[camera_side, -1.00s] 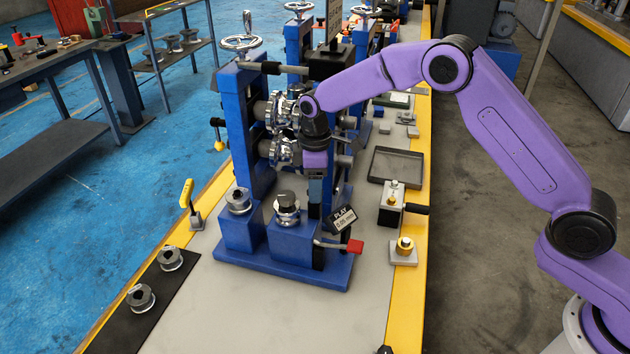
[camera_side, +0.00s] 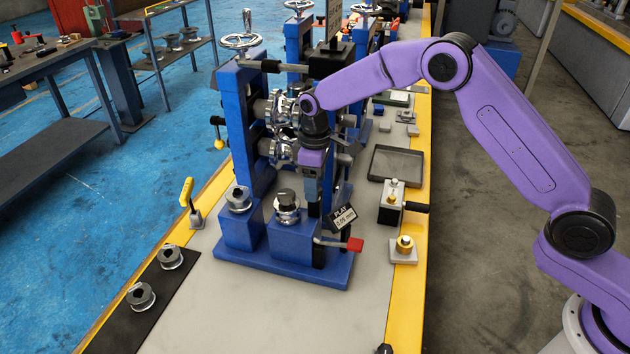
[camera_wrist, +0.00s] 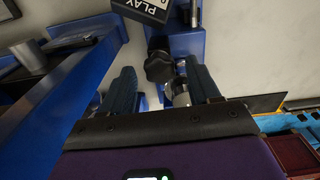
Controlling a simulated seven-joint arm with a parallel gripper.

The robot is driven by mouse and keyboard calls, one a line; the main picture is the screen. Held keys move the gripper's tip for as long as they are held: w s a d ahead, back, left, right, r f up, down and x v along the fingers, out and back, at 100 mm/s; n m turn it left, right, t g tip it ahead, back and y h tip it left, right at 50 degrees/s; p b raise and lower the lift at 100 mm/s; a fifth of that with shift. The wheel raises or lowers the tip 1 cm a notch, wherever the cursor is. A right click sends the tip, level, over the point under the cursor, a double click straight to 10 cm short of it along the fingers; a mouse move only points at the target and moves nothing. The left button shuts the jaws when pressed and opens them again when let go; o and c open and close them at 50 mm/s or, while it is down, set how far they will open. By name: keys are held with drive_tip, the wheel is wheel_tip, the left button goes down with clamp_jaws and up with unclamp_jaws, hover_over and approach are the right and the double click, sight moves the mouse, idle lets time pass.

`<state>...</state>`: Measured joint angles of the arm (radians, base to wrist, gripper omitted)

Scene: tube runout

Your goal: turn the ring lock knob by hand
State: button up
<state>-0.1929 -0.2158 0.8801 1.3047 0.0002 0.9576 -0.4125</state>
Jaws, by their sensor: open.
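In the wrist view a black lobed knob (camera_wrist: 159,66), which looks like the ring lock knob, sits between the two blue-grey fingers of my gripper (camera_wrist: 162,84). The fingers are apart, one on each side of the knob, with visible gaps. A metal cylindrical part (camera_wrist: 180,90) shows beside it, near the right finger. In the side view my gripper (camera_side: 313,190) points down beside the blue stand (camera_side: 245,140). There the knob cannot be made out behind my gripper. A small black PLAY display (camera_side: 341,218) stands just right of my gripper; it also shows in the wrist view (camera_wrist: 142,8).
A red-ended lever (camera_side: 354,244) sticks out right of the blue base (camera_side: 285,262). A block with a black handle (camera_side: 392,203), a brass-topped fitting (camera_side: 403,250) and a dark tray (camera_side: 396,164) lie farther right. Grey rollers (camera_side: 140,297) sit on a black mat at front left.

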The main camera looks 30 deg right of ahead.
drive_tip(key=shift+r, duration=3)
wheel_tip(320, 180, up, 17)
drive_tip(key=shift+r, duration=0.2)
drive_tip(key=s+n, duration=0.1)
drive_tip(key=s, duration=0.9)
drive_tip(key=s+d+f, duration=0.4)
drive_tip(key=s+d, duration=0.1)
drive_tip(key=s, duration=0.5)
drive_tip(key=s+d+f+n, duration=0.1)
drive_tip(key=s+d+f, duration=0.2)
drive_tip(key=s, duration=0.7)
drive_tip(key=s+d+f+n, duration=0.1)
drive_tip(key=s+d+f, duration=0.3)
drive_tip(key=s+d, duration=0.4)
drive_tip(key=shift+s+f, duration=0.35)
drive_tip(key=shift+s, duration=0.9)
drive_tip(key=shift+d, duration=0.1)
